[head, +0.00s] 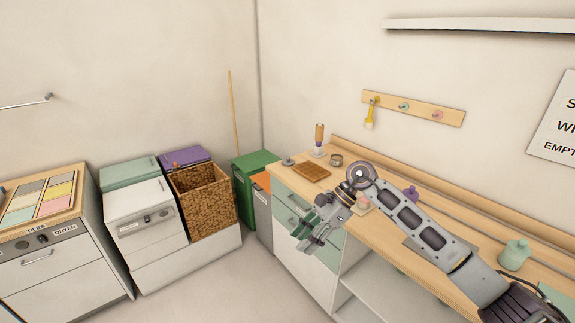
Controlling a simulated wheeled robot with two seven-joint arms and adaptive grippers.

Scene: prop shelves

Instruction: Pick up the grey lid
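A small grey round piece with a knob, which looks like the grey lid (288,161), lies near the far left end of the wooden counter (372,222). My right gripper (304,237) hangs in front of the counter's drawers, nearer to me and lower than the lid, and is apart from it. Its fingers point down and left; they look spread, with nothing seen between them. My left gripper is not in view.
Near the lid are a brown board (312,172), a wooden-handled brush (319,138) and a small round tin (336,160). A green bin (257,163) and a wicker basket (205,205) stand left of the counter. The floor in front is clear.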

